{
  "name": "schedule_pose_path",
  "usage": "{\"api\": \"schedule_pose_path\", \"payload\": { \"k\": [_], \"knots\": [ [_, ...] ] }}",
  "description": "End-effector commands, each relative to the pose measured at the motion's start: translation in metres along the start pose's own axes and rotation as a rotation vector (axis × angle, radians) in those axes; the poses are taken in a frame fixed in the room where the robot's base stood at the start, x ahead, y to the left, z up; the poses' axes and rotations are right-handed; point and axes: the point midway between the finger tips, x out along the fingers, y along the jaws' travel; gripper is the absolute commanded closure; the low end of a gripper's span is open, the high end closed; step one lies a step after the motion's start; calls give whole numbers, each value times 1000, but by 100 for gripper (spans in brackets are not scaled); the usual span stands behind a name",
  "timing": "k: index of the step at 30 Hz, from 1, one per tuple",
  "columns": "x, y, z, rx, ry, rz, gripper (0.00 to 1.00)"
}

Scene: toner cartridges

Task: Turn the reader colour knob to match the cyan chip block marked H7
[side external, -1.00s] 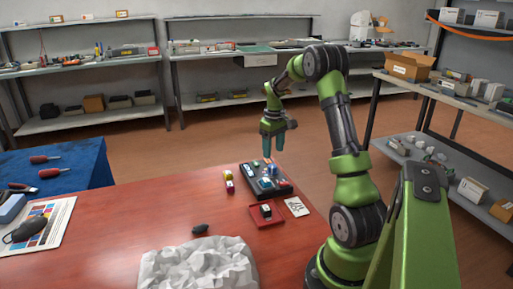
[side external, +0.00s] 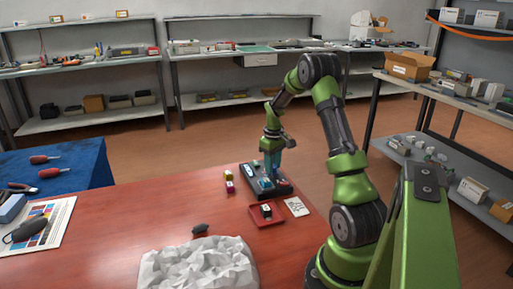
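The dark reader (side external: 284,189) sits near the far edge of the red table, with small light and blue parts on its top. My gripper (side external: 269,172) is low over the reader, its blue fingers reaching down to the top. The fingers cover part of the reader, and I cannot tell if they are open, shut or touching a knob. A small yellow block (side external: 228,175) and a magenta block (side external: 229,187) stand left of the reader. Markings are too small to read, so I cannot pick out the block marked H7.
A small dark object (side external: 200,229) and a crumpled white heap (side external: 198,268) lie nearer.

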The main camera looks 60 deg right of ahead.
Motion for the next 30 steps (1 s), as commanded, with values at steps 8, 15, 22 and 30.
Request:
{"api": "schedule_pose_path", "payload": {
  "k": [8, 15, 22, 30],
  "knots": [
    [0, 0, 0, 6, 0, 1, 97],
    [-1, 0, 0, 80, 0, 2, 97],
    [-1, 0, 0, 243, 0, 2, 97],
    [-1, 0, 0, 457, 0, 2, 97]
  ]
}}
